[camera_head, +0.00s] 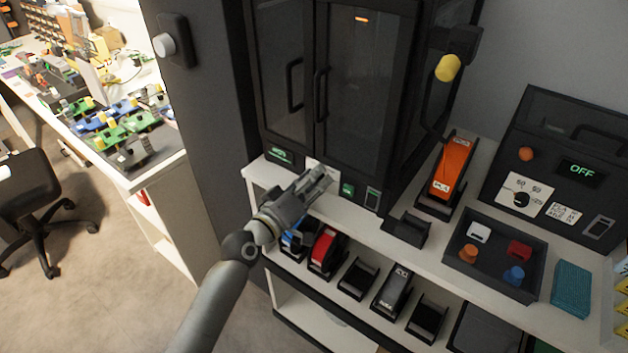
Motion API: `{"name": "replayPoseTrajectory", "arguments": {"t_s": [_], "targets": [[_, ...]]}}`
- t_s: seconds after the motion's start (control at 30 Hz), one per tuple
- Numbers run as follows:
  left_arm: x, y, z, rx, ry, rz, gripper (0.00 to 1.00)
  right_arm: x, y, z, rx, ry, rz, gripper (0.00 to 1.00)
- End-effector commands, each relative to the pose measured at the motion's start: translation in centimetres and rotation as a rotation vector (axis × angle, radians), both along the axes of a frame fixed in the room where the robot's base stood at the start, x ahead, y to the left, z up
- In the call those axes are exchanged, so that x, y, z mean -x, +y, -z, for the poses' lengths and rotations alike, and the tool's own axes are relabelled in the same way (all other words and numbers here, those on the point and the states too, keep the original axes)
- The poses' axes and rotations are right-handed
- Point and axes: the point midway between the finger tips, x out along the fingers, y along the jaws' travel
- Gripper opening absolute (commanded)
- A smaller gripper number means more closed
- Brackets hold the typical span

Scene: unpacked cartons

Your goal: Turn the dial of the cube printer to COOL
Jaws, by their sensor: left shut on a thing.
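The tall black cabinet with two glazed doors (362,85) stands on the white shelf and appears to be the cube printer. A white dial panel (313,163) sits low on its front, with a small green display (281,154) to its left that I cannot read. My left gripper (322,175) reaches in from the lower left and is shut on the dial at this panel. The fingers hide the dial and most of its markings, so I cannot tell its setting. My right gripper is not in view.
A second black machine (545,165) at right has a dial and a display reading OFF. A dark tray (525,283) holds small coloured parts. Several spool holders line the lower shelf (281,270). A chair (35,200) stands at left.

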Motion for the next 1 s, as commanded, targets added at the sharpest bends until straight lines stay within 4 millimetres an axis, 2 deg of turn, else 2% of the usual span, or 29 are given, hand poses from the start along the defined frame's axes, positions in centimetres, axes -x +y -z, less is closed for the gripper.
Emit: {"name": "replayPoseTrajectory", "arguments": {"t_s": [0.07,0.1,0.27,0.67,1.0], "targets": [[0.0,0.0,0.0,0.001,0.002,-0.001,0.02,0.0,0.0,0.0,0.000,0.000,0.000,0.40],[0.0,0.0,0.0,0.002,0.001,0.000,0.28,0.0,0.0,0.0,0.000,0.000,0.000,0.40],[0.0,0.0,0.0,0.001,0.001,0.000,0.47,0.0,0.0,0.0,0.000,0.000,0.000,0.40],[0.0,0.0,0.1,-0.028,-0.020,0.000,0.47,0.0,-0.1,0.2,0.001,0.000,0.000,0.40],[0.1,-0.1,0.2,-0.335,-0.245,0.000,0.47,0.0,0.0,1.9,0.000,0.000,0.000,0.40]]}}
